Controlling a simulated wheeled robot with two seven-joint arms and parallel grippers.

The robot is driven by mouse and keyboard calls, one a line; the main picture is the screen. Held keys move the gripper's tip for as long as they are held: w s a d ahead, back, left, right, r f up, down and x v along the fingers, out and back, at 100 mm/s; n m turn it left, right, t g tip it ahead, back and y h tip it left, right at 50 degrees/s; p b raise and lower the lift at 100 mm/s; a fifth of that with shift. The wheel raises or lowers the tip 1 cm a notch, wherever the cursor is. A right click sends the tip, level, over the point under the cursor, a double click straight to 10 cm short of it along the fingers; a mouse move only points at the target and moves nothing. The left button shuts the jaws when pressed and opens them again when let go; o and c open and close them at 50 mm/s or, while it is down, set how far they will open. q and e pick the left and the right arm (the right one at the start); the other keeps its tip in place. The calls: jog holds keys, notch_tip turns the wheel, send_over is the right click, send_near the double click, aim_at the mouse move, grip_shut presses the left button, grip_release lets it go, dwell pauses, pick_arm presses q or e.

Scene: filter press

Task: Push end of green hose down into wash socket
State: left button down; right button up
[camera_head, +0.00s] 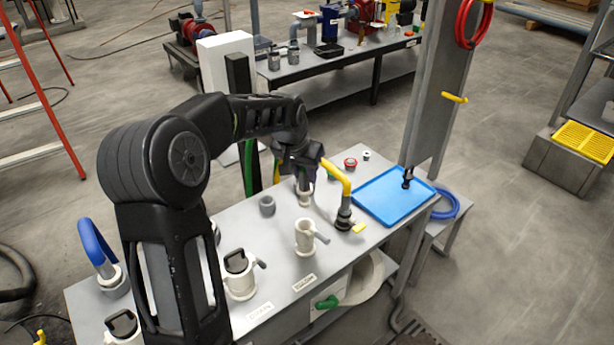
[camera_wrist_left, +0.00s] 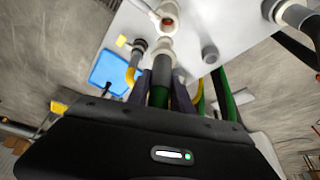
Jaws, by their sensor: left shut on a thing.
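My left gripper (camera_head: 303,165) is above the far side of the grey bench, pointing down, shut on the end of the green hose. In the left wrist view the dark grey-green hose end (camera_wrist_left: 161,73) sits between the fingers. The green hose also shows behind my arm (camera_head: 248,168) and beside the gripper (camera_wrist_left: 223,92). An open white socket (camera_head: 304,237) with a side handle stands nearer. The labels are too small to read. My right gripper is out of view.
A yellow bent pipe (camera_head: 342,180) stands just right of the gripper, with a blue tray (camera_head: 380,205) beyond. A grey post (camera_head: 267,205) stands to the left. A capped white socket (camera_head: 240,280) and a blue hose (camera_head: 95,243) are farther left.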

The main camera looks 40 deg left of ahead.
aim_at(304, 190)
pick_arm(q)
jog(key=shift+w+a+f, duration=0.1)
jog(key=shift+w+f, duration=0.05)
jog(key=shift+w, duration=0.05)
jog(key=shift+s, duration=0.2)
jog(key=shift+f+b, duration=2.15)
jog(key=shift+f, duration=1.15)
jog(key=shift+f+b, duration=2.25)
jog(key=shift+f, duration=0.55)
jog(key=c, duration=1.1)
grip_release()
jog(key=shift+o, duration=0.2)
